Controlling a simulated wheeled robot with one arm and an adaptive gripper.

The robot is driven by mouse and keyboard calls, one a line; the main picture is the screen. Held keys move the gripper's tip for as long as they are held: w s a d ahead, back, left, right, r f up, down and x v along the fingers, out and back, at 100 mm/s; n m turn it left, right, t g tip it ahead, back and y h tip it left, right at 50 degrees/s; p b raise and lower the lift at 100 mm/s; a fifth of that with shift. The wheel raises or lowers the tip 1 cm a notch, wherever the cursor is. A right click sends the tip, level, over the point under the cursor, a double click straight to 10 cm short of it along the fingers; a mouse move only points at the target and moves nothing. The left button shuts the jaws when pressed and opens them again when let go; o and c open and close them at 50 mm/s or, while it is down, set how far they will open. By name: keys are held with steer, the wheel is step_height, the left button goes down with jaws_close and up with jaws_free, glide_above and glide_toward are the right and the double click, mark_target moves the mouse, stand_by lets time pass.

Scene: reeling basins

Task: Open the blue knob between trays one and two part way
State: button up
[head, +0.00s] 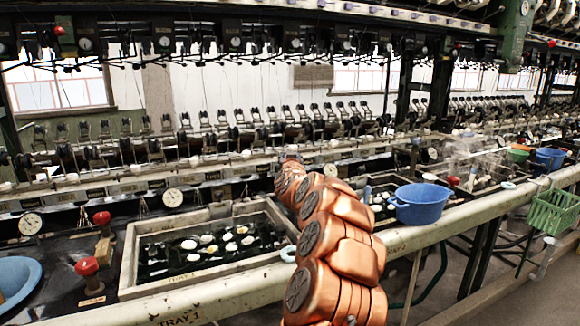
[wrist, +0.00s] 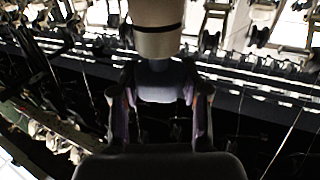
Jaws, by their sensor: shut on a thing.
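My gripper (wrist: 159,92) shows in the wrist view with a finger on each side of a blue-grey knob (wrist: 157,77). The fingers are shut on it. A pale cylinder with a dark band adjoins the knob at the top of that view. In the head view my copper-coloured arm reaches over the rail beside tray one (head: 190,284) and hides my gripper and the knob it holds. Tray one is a pale-rimmed basin with white cocoons in dark water. Another basin, partly behind my arm, lies to its right. How far the knob is turned cannot be told.
Two red knobs (head: 87,266) (head: 102,218) stand left of tray one. A blue basin (head: 420,203) sits on the rail right of my arm, and a green basket (head: 553,211) hangs farther right. Dial gauges and reeling machinery line the back.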

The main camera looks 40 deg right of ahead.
steer(key=shift+n+t+y+b, duration=0.6)
steer(key=shift+y+b, duration=0.1)
steer(key=shift+b, duration=2.7)
steer(key=n+y+b, duration=0.1)
steer(key=b, duration=0.3)
steer(key=shift+f+t, duration=0.2)
steer(key=shift+t, duration=0.2)
steer(key=shift+r+n+t+y+b, duration=0.1)
steer(key=shift+n+t+y+b, duration=0.6)
steer(key=shift+b, duration=1.5)
steer(key=shift+r+y+b, duration=0.1)
steer(key=shift+y+b, duration=0.3)
steer(key=shift+b, duration=0.05)
steer(key=o, duration=1.2)
steer(key=shift+c, duration=0.2)
steer(key=shift+r+p, duration=0.25)
steer(key=shift+p, duration=0.2)
steer(key=shift+f+m+g+h+p, duration=0.15)
steer(key=shift+m+g+h+p, duration=0.3)
steer(key=shift+p, duration=0.65)
